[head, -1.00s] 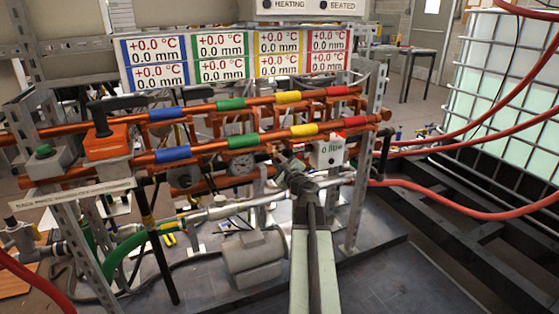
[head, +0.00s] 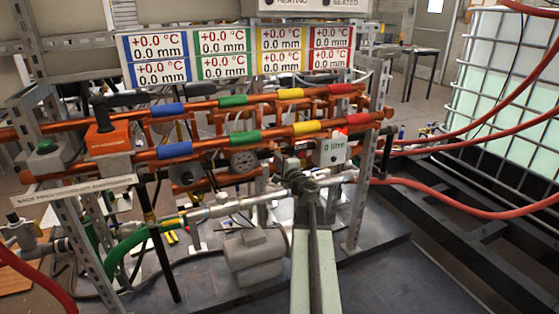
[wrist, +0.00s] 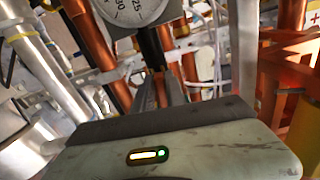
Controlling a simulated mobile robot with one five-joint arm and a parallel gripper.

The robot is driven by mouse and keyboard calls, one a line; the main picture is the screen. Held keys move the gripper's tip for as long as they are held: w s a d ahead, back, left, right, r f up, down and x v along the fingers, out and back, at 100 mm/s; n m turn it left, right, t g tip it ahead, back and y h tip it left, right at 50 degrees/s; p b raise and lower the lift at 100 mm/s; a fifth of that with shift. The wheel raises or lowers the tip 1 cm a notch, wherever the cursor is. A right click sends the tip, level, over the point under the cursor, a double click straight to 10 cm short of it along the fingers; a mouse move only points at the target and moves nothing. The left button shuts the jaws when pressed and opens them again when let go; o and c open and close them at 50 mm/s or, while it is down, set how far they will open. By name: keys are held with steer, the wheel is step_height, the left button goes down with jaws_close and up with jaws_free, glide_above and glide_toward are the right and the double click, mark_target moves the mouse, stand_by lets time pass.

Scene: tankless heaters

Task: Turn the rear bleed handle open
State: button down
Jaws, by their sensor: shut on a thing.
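My gripper (head: 294,166) reaches into the pipe rack from the front, at the right of the lower copper pipe (head: 215,146). In the wrist view my gripper (wrist: 163,92) has its fingers close together around a slim dark upright piece (wrist: 150,48), just below a round gauge. I take this piece to be the handle held, but I cannot tell for sure that it is the rear bleed handle. Its lower end is hidden between the fingers. In the head view my wrist and fingers hide most of that spot.
A pressure gauge (head: 244,160) and a white "0 litre" box (head: 335,150) flank my gripper. Copper pipes (wrist: 92,45) stand close around it. An orange block (head: 108,140) sits at the left. Red hoses (head: 470,205) run along the right. A grey motor (head: 256,248) lies below.

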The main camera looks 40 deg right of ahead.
steer(key=shift+s+d, duration=0.1)
steer(key=shift+s, duration=0.05)
stand_by(0.3)
steer(key=c, duration=1.5)
jaws_free()
steer(key=shift+o, duration=0.3)
